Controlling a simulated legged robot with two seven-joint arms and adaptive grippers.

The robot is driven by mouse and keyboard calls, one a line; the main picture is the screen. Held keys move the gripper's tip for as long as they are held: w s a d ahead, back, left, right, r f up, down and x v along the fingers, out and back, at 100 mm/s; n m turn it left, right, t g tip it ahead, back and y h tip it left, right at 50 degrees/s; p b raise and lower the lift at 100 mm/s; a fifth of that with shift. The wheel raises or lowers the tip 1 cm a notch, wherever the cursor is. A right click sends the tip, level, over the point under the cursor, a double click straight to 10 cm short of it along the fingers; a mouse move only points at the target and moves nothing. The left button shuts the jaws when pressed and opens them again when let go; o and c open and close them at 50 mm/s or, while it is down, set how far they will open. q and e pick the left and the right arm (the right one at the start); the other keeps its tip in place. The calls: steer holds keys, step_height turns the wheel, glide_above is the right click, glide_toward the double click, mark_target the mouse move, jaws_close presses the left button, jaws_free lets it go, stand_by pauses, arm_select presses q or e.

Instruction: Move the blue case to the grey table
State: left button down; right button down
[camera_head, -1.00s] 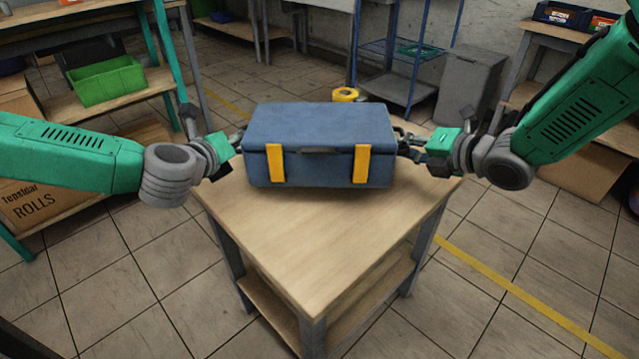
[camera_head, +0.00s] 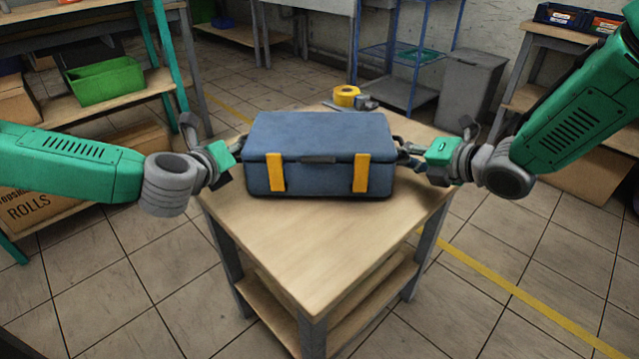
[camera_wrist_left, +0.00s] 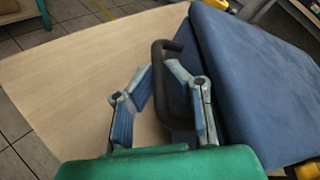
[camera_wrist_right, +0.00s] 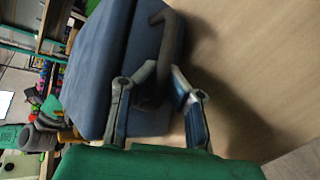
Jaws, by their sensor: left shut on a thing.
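The blue case (camera_head: 318,155), with two yellow latches on its front, is closed and level at the wooden table (camera_head: 310,250) with grey legs. I cannot tell whether its underside touches the top. My left gripper (camera_head: 238,147) is at the case's left end; in the left wrist view its fingers (camera_wrist_left: 160,72) are shut on the dark side handle (camera_wrist_left: 165,85). My right gripper (camera_head: 408,155) is at the right end; in the right wrist view its fingers (camera_wrist_right: 165,75) close around the other handle (camera_wrist_right: 170,40). The case's rear and underside are hidden.
A yellow tape roll (camera_head: 346,95) and a small grey tool lie behind the case on the table. A green bin (camera_head: 105,82) stands on a left shelf. A grey waste bin (camera_head: 470,88) and a blue rack (camera_head: 405,60) are behind. The table's front part is clear.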

arm_select(q)
steer(key=shift+w+a+f+y+b, duration=0.15)
steer(key=shift+a+f+y+b, duration=0.15)
steer(key=shift+a+f+b, duration=0.15)
arm_select(e)
steer(key=shift+w+d+f, duration=0.15)
steer(key=shift+d+f, duration=0.2)
steer(key=shift+f, duration=0.15)
arm_select(q)
steer(key=c, duration=1.7)
jaws_free()
steer(key=shift+f, duration=0.15)
arm_select(e)
steer(key=c, duration=1.8)
jaws_free()
arm_select(q)
steer(key=shift+o, duration=0.6)
steer(key=shift+d, duration=0.1)
arm_select(e)
steer(key=shift+o, duration=0.4)
arm_select(q)
steer(key=shift+d, duration=0.15)
arm_select(e)
steer(key=shift+a, duration=0.15)
arm_select(q)
steer(key=shift+s+d, duration=0.1)
steer(key=shift+s, duration=0.1)
